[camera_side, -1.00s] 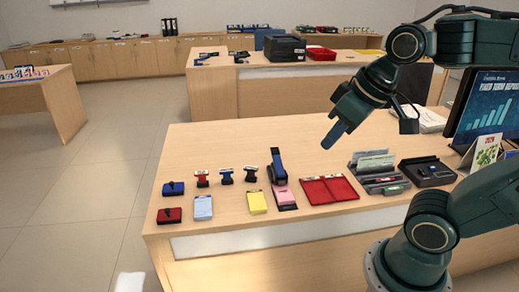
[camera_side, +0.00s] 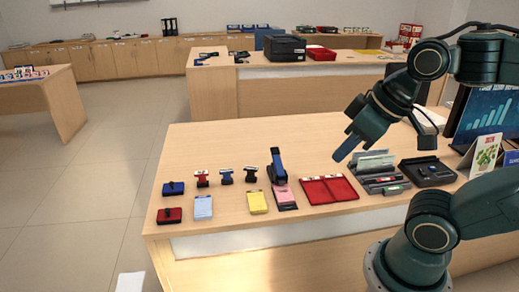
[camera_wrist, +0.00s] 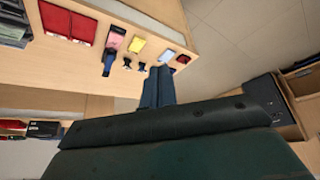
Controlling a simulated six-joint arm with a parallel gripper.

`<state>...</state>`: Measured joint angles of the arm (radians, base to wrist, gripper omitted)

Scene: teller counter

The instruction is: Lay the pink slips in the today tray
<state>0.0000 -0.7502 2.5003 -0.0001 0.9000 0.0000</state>
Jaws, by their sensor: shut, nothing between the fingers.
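The pink slips (camera_side: 285,196) lie in a small stack on the counter, just in front of a dark blue upright device (camera_side: 277,165). In the wrist view the pink slips (camera_wrist: 115,40) are near the top. A red tray with two compartments (camera_side: 329,190) sits to their right, also seen in the wrist view (camera_wrist: 68,22). Its labels are too small to read, so I cannot tell which part is today's. My gripper (camera_side: 342,156) is shut and empty, above the counter behind the red tray. Its blue fingers (camera_wrist: 159,70) lie close together in the wrist view.
Yellow slips (camera_side: 257,202) and light blue slips (camera_side: 203,208) lie left of the pink ones. Small stamps (camera_side: 226,176), a blue pad (camera_side: 173,188) and a red pad (camera_side: 168,215) stand further left. A grey organizer (camera_side: 380,175) and a dark tray (camera_side: 428,172) are right of the red tray.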

